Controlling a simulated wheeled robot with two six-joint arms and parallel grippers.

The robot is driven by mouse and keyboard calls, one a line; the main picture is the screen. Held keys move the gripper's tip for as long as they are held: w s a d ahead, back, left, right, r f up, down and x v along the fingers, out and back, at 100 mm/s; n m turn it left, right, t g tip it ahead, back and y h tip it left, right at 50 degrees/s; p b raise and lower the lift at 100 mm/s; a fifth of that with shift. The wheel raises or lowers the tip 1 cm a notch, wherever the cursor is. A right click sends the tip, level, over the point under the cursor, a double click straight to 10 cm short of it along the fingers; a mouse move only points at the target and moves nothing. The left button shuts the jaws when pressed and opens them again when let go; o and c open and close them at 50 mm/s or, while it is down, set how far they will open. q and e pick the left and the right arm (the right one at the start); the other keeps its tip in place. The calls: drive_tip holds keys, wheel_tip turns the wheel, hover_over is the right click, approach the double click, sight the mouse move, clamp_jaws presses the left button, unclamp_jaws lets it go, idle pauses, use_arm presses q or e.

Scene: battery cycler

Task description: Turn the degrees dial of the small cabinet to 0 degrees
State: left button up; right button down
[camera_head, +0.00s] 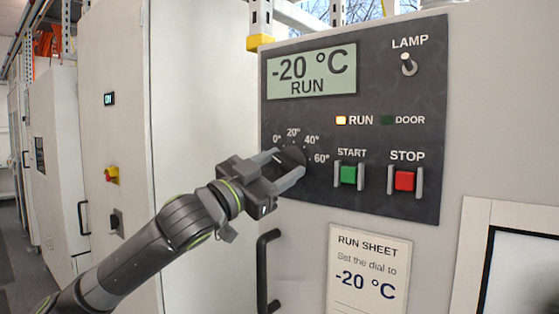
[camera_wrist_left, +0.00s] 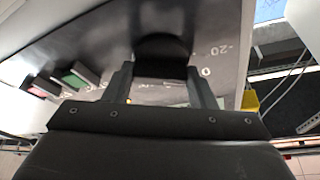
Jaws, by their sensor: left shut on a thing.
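The black degrees dial (camera_head: 292,155) sits on the dark control panel (camera_head: 420,120) of the small cabinet, with marks 0°, 20°, 40° and 60° visible around it. My left gripper (camera_head: 287,162) is shut on the dial, one finger on each side. In the left wrist view the dial (camera_wrist_left: 163,45) is between the fingers, with the marks -20 and 0 to its right. The dial's pointer is hidden or too dark to read. The display (camera_head: 312,74) reads -20 °C RUN. My right gripper is out of view.
The green START button (camera_head: 348,175) and red STOP button (camera_head: 404,181) sit between guards, right of the dial. The lamp switch (camera_head: 408,64) is above. A run sheet (camera_head: 368,270) reading "Set the dial to -20 °C" and a black handle (camera_head: 264,270) are below.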

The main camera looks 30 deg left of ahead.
use_arm(q)
drive_tip(key=m+p, duration=0.1)
drive_tip(key=m+h+p, duration=0.1)
drive_tip(key=m+g+p, duration=0.1)
drive_tip(key=shift+a+r+m+h, duration=0.15)
drive_tip(key=shift+r+m+h, duration=0.15)
drive_tip(key=shift+m, duration=0.1)
drive_tip(key=shift+f+m+g+h+p, duration=0.25)
drive_tip(key=shift+m+g+p, duration=0.25)
drive_tip(key=shift+m+p, duration=0.55)
drive_tip(key=o, duration=1)
